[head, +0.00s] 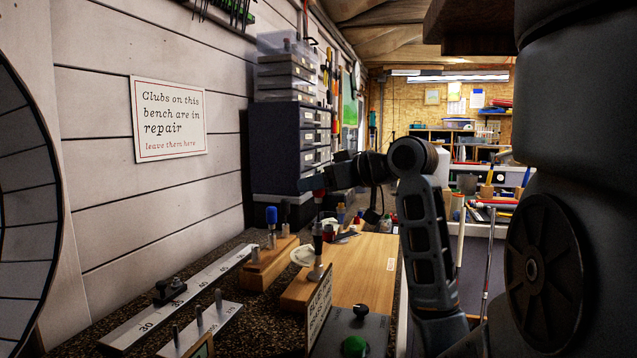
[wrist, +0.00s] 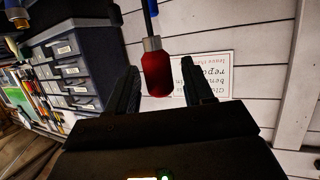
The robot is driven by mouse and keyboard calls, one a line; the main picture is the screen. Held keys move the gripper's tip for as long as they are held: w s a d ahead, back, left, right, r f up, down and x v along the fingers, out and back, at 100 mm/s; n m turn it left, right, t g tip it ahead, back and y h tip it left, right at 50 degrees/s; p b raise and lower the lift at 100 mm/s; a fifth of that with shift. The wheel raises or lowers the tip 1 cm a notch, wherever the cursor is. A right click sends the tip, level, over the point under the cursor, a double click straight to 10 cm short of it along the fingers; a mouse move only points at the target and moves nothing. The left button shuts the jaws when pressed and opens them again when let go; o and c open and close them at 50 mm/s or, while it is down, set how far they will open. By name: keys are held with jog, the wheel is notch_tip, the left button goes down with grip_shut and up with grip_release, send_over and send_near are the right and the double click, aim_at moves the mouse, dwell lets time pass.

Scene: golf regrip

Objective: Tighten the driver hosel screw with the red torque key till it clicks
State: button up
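The red torque key (wrist: 156,75) shows in the wrist view, its red handle between my gripper's two fingers, with a silver collar and a dark shaft running toward the picture's top. My gripper (wrist: 160,66) is open around the handle, with a gap showing at the right finger. In the head view my gripper (head: 318,182) is above the bench, over an upright silver-and-dark piece (head: 317,242) at a wooden block. The key's tip and the hosel screw cannot be made out. I cannot clearly identify the driver head.
A wooden stand (head: 262,277) holds upright tools, one with a blue handle (head: 271,215). Rulers with pegs (head: 187,295) lie at front left. A box with a green button (head: 355,346) is in front. Drawer cabinets (head: 285,150) stand behind. A repair sign (head: 170,118) hangs on the wall.

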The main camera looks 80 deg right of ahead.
jog(key=shift+o, duration=0.7)
jog(key=v, duration=0.7)
jog(key=shift+s+a, duration=0.25)
jog(key=shift+s, duration=0.1)
jog(key=shift+r, duration=0.1)
